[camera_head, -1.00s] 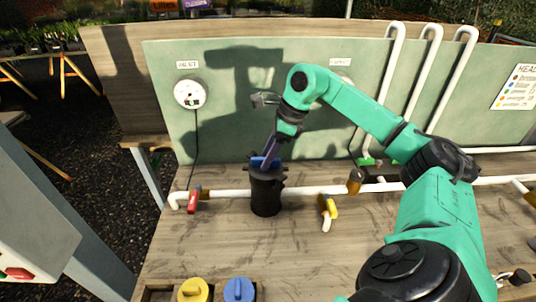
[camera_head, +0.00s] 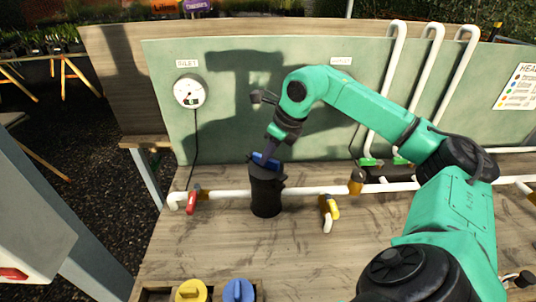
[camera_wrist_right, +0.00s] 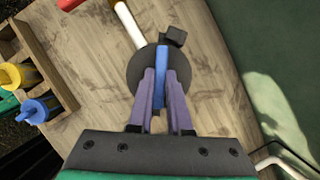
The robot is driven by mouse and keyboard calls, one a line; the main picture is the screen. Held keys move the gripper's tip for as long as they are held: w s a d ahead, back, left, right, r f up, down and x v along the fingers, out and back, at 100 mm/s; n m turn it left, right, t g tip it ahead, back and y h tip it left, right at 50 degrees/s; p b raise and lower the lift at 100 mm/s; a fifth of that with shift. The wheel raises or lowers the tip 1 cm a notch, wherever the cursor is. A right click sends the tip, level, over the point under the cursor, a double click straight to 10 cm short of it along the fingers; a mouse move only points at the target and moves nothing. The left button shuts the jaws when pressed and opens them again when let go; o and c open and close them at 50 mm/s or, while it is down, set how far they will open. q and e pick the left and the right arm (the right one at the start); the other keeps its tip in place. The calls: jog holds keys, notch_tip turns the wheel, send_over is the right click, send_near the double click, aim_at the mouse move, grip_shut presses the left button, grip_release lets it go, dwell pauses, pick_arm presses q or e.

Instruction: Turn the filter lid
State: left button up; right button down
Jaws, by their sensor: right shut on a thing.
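The filter is a black upright canister (camera_head: 266,196) set in the white pipe run on the bench. Its dark round lid (camera_wrist_right: 135,70) carries a raised blue grip bar (camera_wrist_right: 160,68), also seen in the head view (camera_head: 264,160). My right gripper (camera_head: 268,156) comes down on the lid from above, slightly tilted. In the wrist view its two purple fingers (camera_wrist_right: 160,80) are shut on the blue bar, one on each side. The fingers hide part of the lid. My left gripper is not in view.
A red-handled valve (camera_head: 191,202) is left of the filter, a yellow-handled valve (camera_head: 330,208) right of it. A round gauge (camera_head: 188,92) hangs on the green back panel (camera_head: 230,120). Yellow (camera_head: 191,291) and blue (camera_head: 238,290) knobbed caps sit in a wooden box at the front.

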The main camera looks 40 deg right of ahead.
jog(key=shift+a+r+m+h+p, duration=0.1)
jog(key=shift+r+m+h+p, duration=0.15)
jog(key=shift+m, duration=0.55)
jog(key=shift+s+a+f+m+h+p, duration=0.1)
jog(key=shift+m+h+p, duration=0.2)
jog(key=shift+m, duration=0.4)
jog(key=shift+f, duration=0.1)
jog(key=c, duration=0.8)
grip_release()
jog(key=shift+o, duration=0.2)
jog(key=shift+r, duration=0.3)
jog(key=p+v, duration=0.1)
jog(key=v, duration=1.3)
jog(key=shift+s, duration=0.2)
